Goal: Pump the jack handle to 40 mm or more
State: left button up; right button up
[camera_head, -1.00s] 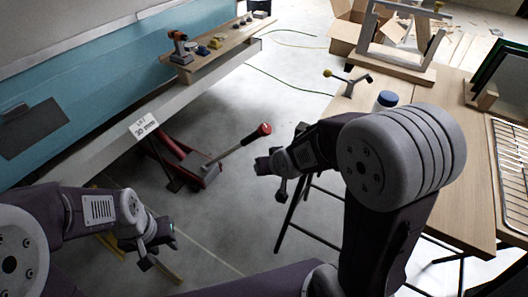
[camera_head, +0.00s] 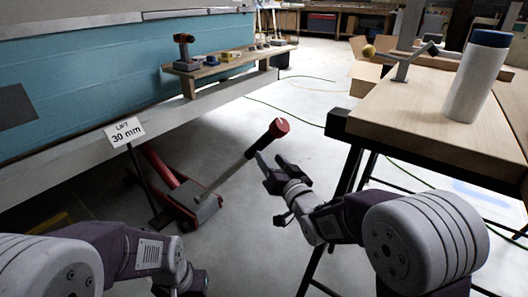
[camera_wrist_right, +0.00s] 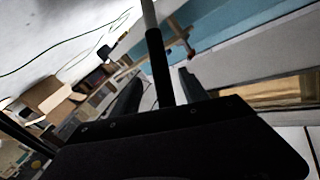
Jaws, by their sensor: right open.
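The red floor jack (camera_head: 160,168) stands on the floor under the camper's edge. Its handle (camera_head: 232,170) slants up to the right, with a grey shaft, dark grip and red end. My right gripper (camera_head: 270,168) is open, just right of the handle's upper part. In the right wrist view, the handle's dark grip (camera_wrist_right: 159,65) shows between the two fingers (camera_wrist_right: 160,92); whether it touches them I cannot tell. My left gripper (camera_head: 190,284) is low at the bottom edge, partly cut off, away from the jack.
A wooden workbench (camera_head: 420,115) with black legs stands to the right, close to my right arm. It bears a white bottle with a blue cap (camera_head: 478,75). A shelf of tools (camera_head: 225,68) runs along the teal camper side (camera_head: 90,80). The floor beyond the handle is mostly clear, with a green cable.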

aim_at(262, 149)
jog(key=x, duration=0.3)
jog(key=shift+w+a, duration=0.1)
jog(key=shift+w, duration=0.1)
jog(key=b+x, duration=0.1)
jog(key=x, duration=0.3)
jog(key=shift+w+f+b, duration=0.2)
jog(key=shift+b, duration=0.2)
jog(key=shift+w+a+r, duration=0.15)
jog(key=shift+w+a, duration=0.1)
jog(key=shift+w, duration=0.2)
grip_shut()
